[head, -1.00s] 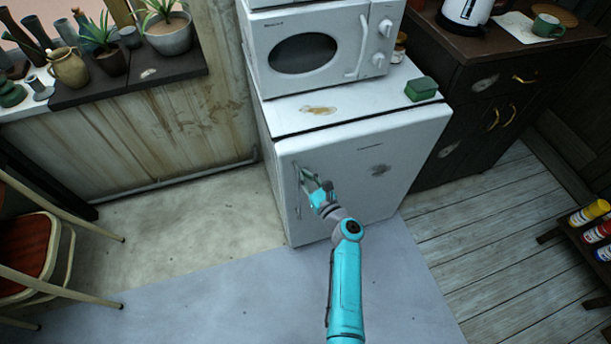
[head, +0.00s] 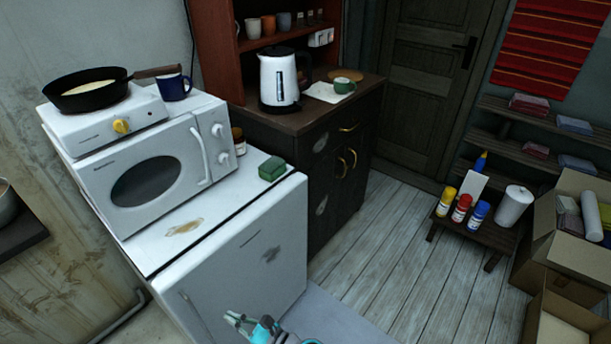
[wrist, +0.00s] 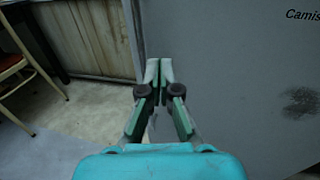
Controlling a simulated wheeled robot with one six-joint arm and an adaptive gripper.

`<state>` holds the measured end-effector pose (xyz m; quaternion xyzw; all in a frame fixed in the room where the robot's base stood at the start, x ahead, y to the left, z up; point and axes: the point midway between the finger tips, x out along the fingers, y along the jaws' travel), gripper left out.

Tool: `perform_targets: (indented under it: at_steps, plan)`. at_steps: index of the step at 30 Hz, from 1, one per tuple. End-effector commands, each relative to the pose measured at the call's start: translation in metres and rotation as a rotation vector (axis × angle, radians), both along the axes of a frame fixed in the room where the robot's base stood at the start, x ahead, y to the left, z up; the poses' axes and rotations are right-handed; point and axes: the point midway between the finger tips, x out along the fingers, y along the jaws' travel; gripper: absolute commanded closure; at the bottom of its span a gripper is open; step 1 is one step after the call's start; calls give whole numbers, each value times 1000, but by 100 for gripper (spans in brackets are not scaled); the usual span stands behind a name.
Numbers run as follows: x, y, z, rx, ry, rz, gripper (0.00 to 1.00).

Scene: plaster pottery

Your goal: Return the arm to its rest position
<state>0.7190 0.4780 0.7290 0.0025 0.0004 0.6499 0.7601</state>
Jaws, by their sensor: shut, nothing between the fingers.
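My gripper (head: 238,321) shows at the bottom edge of the head view, in front of the white fridge (head: 262,234). Most of my arm is below the frame. In the wrist view my gripper (wrist: 159,72) has its fingertips together with nothing between them. The fridge front (wrist: 235,75) fills the right side of the wrist view, with a dark smudge and part of a brand name. The fridge door looks shut. I cannot tell the exact gap between the fingertips and the fridge.
A microwave (head: 155,178) and a green sponge (head: 272,168) rest on the fridge. A dark cabinet (head: 335,165) with a kettle (head: 279,80) stands behind. A low bench (head: 478,228) with bottles and cardboard boxes (head: 540,245) are right. Wooden floor (head: 380,235) between is clear. A chair (wrist: 15,65) stands left.

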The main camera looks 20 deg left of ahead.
Motion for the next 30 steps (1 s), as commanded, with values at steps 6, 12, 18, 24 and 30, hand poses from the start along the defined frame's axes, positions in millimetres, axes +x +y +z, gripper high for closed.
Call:
perform_targets:
  at_steps: [6,12,18,24,30]
  plan:
    - [-6,-23,-20,-62,-58,-42,100]
    - [-27,-100,-71,-290,-280,-165,100]
    - [-58,-187,-104,-566,-537,-263,100]
    - [-97,-270,-111,-857,-789,-311,100]
    - [-142,-343,-94,-1157,-1032,-305,100]
